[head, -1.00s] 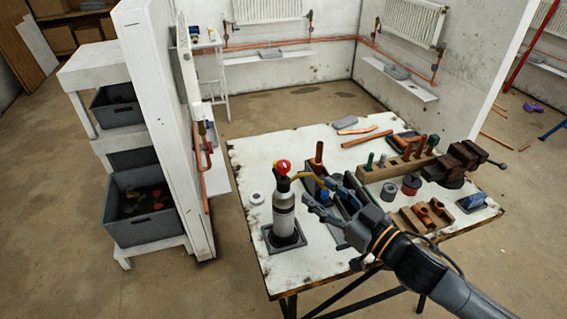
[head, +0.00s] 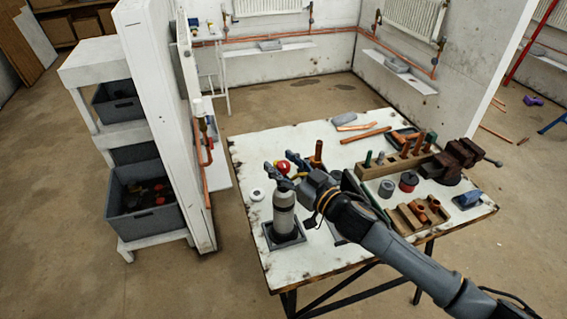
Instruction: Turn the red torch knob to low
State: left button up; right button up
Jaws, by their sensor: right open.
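The torch is a grey gas cylinder (head: 284,218) standing upright in a dark square base (head: 284,239) at the table's left front. Its red knob (head: 283,167) is at the top, partly hidden by my right gripper (head: 278,177). That gripper is open, with its fingers beside and just in front of the knob. I cannot tell whether they touch it. The knob's setting marks are too small to read. My left gripper is not in view.
The white worktable (head: 256,157) also carries a wooden tool block (head: 380,171), a brown vise (head: 459,158), a red tin (head: 408,181) and copper fittings (head: 420,213). A white partition (head: 160,120) and shelf with grey bins (head: 146,205) stand left.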

jog(key=shift+c, duration=0.2)
grip_shut()
